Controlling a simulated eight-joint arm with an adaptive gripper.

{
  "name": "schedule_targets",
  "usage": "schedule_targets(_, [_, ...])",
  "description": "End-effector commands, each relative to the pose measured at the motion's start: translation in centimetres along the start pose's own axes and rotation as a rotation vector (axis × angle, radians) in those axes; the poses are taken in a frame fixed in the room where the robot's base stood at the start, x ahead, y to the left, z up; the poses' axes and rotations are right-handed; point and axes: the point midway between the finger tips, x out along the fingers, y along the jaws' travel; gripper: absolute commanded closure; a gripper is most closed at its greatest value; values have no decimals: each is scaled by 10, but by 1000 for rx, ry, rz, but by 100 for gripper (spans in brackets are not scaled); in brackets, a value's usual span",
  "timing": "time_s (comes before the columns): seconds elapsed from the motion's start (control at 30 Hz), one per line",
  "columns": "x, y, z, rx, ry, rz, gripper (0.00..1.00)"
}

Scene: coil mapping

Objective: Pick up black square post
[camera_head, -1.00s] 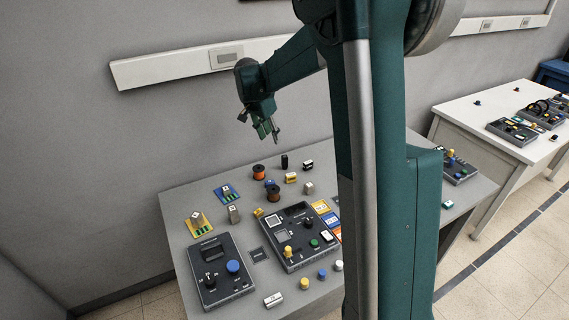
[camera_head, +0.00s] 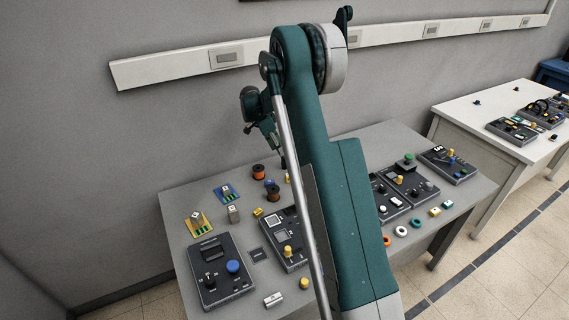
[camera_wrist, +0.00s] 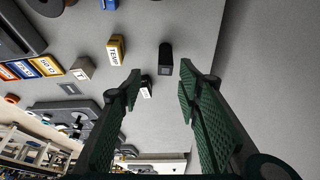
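The black square post (camera_wrist: 166,55) stands on the grey table in the wrist view, beyond and between my gripper's fingertips (camera_wrist: 160,78). My gripper is open, with green textured fingers and nothing between them. In the head view my gripper (camera_head: 274,138) hangs over the back of the near table, partly hidden by my arm. The post cannot be made out clearly there, against the dark fingers and arm.
In the wrist view, a small black and white block (camera_wrist: 146,87) lies by the left finger and a yellow labelled block (camera_wrist: 116,49) is left of the post. An orange spool (camera_head: 258,171) stands at the table's back. Table surface right of the post is bare.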

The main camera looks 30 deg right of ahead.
Motion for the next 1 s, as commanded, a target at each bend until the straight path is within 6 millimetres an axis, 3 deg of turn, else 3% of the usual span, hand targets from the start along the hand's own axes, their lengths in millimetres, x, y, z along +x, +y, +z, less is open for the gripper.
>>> schedule_targets(0.2, [17,-7,1,37,8,14,66])
schedule_targets(0.63, [21,-7,0,40,9,16,66])
schedule_targets(1.0, [44,-7,0,40,9,16,66])
